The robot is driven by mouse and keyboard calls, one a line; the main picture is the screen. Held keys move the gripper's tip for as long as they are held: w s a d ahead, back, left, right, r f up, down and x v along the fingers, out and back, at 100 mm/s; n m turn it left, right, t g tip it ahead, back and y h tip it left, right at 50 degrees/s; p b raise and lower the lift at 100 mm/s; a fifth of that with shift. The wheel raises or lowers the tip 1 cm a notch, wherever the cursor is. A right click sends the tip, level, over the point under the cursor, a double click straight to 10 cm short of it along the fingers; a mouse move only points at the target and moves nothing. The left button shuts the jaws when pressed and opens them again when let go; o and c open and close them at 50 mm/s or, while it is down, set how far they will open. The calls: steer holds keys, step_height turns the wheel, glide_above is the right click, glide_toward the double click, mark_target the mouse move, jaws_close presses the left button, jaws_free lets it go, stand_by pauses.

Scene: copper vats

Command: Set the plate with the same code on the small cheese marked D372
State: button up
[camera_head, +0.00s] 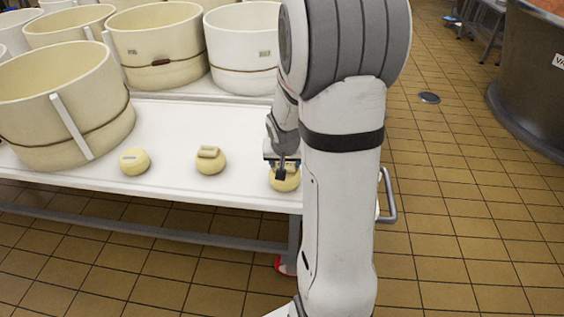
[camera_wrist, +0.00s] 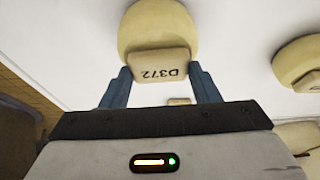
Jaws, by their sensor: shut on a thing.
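My gripper (camera_head: 283,168) is at the top of the right-hand small cheese (camera_head: 284,183), near the table's right end. In the wrist view, its blue fingers (camera_wrist: 160,88) are shut on a pale plate (camera_wrist: 158,64) that reads D372, upside down in that picture. The round yellow cheese (camera_wrist: 157,26) shows just beyond the plate, which overlaps its edge. I cannot tell whether plate and cheese touch. The cheese's own mark is not visible.
A middle cheese (camera_head: 211,163) bears a pale plate (camera_head: 208,152). A left cheese (camera_head: 134,163) has a small label. They stand on a white table (camera_head: 170,120) with large cream tubs (camera_head: 65,105) behind. A small pale piece (camera_wrist: 180,101) shows between my fingers.

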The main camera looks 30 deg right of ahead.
steer(key=o, duration=1.1)
steer(key=shift+c, duration=0.2)
steer(key=s+a+r+n+p, duration=0.2)
steer(key=s+a+r+p, duration=0.3)
steer(key=r, duration=0.8)
steer(key=s+a+r+n+y+p, duration=0.1)
steer(key=s+a+r+p, duration=0.4)
steer(key=r+p, duration=0.7)
steer(key=s+a+r+n+g+y+p, duration=0.1)
steer(key=s+a+r+p, duration=0.3)
steer(key=s+r+p, duration=0.4)
step_height(320, 180, up, 6)
steer(key=shift+s+a+f+n, duration=0.15)
steer(key=shift+s+a+n, duration=0.3)
steer(key=shift+n, duration=0.35)
